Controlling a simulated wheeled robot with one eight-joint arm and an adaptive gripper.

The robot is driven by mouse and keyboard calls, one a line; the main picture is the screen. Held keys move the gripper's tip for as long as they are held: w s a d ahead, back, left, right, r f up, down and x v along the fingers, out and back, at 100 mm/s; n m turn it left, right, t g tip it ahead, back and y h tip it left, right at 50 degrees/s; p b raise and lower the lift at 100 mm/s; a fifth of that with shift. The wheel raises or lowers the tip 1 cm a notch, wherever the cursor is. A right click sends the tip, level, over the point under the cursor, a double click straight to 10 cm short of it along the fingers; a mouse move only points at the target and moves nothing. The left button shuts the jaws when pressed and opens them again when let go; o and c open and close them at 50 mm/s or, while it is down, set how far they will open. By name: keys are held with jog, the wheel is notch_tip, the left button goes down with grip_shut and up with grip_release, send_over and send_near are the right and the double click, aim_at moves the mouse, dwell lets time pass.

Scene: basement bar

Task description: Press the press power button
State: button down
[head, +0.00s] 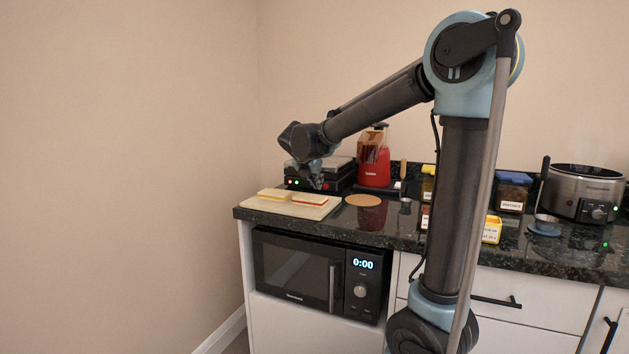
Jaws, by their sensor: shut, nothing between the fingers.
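The press (341,176) is a black, low appliance with a lighter top, at the back left of the dark counter. Small red and green lights show on its front left. My arm reaches in from the right, and my gripper (315,181) points down right in front of the press. It is shut and holds nothing. My gripper and wrist hide part of the press's front, and the power button cannot be made out. I cannot tell whether the fingertips touch the press.
A round brown mat (363,200), jars and a slow cooker (587,193) stand further right. A microwave (315,275) sits below the counter.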

aim_at(326, 187)
jog(key=shift+x, duration=2.5)
